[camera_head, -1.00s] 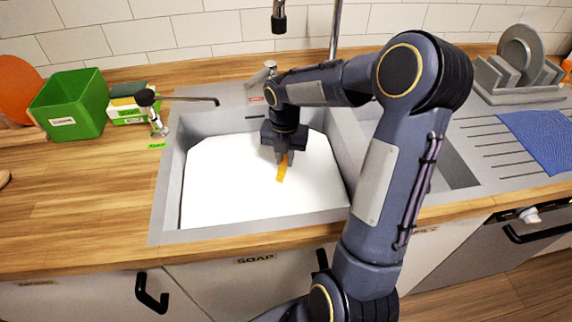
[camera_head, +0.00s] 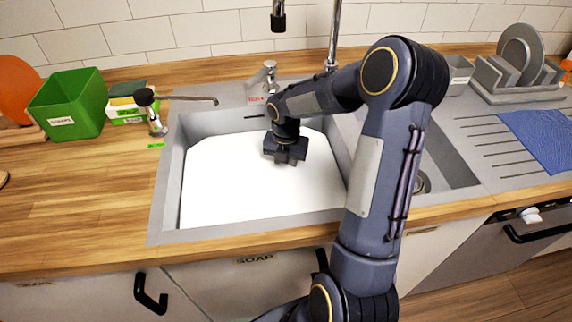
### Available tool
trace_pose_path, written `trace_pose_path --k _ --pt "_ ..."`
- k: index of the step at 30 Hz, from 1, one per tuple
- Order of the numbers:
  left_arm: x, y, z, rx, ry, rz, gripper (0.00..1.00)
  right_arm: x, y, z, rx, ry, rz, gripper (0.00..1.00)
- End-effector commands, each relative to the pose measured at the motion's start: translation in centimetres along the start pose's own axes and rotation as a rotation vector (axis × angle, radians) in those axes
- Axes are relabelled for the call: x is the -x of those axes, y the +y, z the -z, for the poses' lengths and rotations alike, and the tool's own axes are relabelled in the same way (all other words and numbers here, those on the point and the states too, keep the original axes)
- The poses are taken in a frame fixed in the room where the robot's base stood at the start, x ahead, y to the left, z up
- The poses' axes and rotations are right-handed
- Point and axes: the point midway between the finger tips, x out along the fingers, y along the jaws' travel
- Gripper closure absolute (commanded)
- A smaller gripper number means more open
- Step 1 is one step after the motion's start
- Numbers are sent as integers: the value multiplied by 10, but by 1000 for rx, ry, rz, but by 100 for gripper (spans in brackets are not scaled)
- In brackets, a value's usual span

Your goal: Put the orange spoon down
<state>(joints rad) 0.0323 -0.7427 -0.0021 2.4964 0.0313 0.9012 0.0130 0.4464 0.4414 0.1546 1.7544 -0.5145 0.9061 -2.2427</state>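The orange spoon does not show in the current head view. My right gripper (camera_head: 286,155) is low over the white surface (camera_head: 225,185) that fills the large left sink basin (camera_head: 172,195). Its dark body sits at or close to that surface, towards the right half of the basin. The fingertips are hidden below the gripper body or under the surface, so I cannot tell whether they are open or shut, or whether the spoon is between them. My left gripper is out of view.
A tap (camera_head: 268,78) stands behind the sink. A green box (camera_head: 68,104) is on the counter at the left. A plate rack (camera_head: 515,85) and a blue cloth (camera_head: 540,138) are at the right. The left wooden counter (camera_head: 80,195) has free room.

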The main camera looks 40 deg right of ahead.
Motion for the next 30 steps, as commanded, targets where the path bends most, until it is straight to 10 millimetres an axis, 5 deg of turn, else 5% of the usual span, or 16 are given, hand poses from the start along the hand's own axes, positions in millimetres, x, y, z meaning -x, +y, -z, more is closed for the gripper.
trace_pose_path --k 11,24,30 --pt "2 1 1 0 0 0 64 4 0 0 0 -1 0 63" --pt "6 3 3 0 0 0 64 68 1 -1 0 -3 -2 63" --pt "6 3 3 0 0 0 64 79 0 0 -1 0 0 63"
